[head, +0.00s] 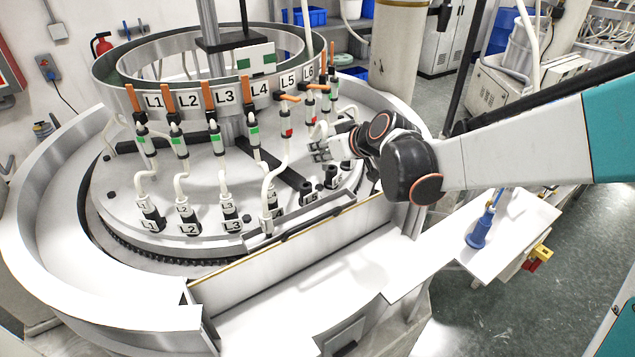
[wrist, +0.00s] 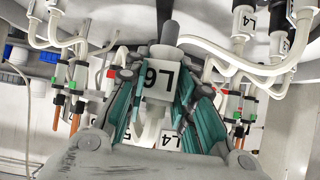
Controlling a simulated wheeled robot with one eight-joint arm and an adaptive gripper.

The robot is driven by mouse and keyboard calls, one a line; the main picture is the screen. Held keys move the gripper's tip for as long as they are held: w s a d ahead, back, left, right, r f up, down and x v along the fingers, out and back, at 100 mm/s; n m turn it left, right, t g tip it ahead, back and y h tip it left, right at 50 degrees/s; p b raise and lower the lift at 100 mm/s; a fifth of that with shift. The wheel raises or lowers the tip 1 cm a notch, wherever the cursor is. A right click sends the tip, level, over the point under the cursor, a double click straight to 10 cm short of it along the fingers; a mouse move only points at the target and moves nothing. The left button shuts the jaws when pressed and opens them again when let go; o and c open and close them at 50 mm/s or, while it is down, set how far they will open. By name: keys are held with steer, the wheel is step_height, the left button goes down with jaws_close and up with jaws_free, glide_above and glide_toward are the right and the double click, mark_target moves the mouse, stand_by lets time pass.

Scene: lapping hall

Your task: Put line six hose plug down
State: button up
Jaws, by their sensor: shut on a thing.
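In the wrist view, the line six hose plug (wrist: 158,82), a white block with an upside-down "L6" label, sits between the teal-lined fingers of my gripper (wrist: 162,90). My gripper is shut on it, and the plug's dark end points to the top of the picture. In the head view my gripper (head: 320,150) is above the right side of the round plate, in front of the valves; the plug is hard to make out there. Two dark stubs (head: 306,190) (head: 331,176) without hoses stand on the plate below my gripper.
Labelled hose plugs such as L1 (head: 151,214) and L3 (head: 231,216) stand at the plate's front. A side shelf (head: 520,225) holds a blue bottle (head: 480,232) and has bare room.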

step_height(320, 180, down, 15)
steer(key=shift+s+r, duration=0.1)
steer(key=shift+r, duration=0.05)
stand_by(0.4)
steer(key=o, duration=0.8)
steer(key=shift+o, duration=0.5)
steer(key=s+d+r+m+h, duration=0.2)
steer(key=s+d+r, duration=0.3)
steer(key=s, duration=0.5)
steer(key=s+d+r+m+g+h, duration=0.1)
steer(key=s+d+r, duration=0.3)
steer(key=s+d, duration=0.4)
steer(key=s+d+r+m+g+h, duration=0.1)
steer(key=s+d+r+m+h, duration=0.2)
steer(key=s, duration=1)
steer(key=d+r+m, duration=0.1)
steer(key=d+r, duration=0.1)
steer(key=d, duration=0.1)
steer(key=shift+d+r+h, duration=0.2)
steer(key=shift+r+h, duration=0.1)
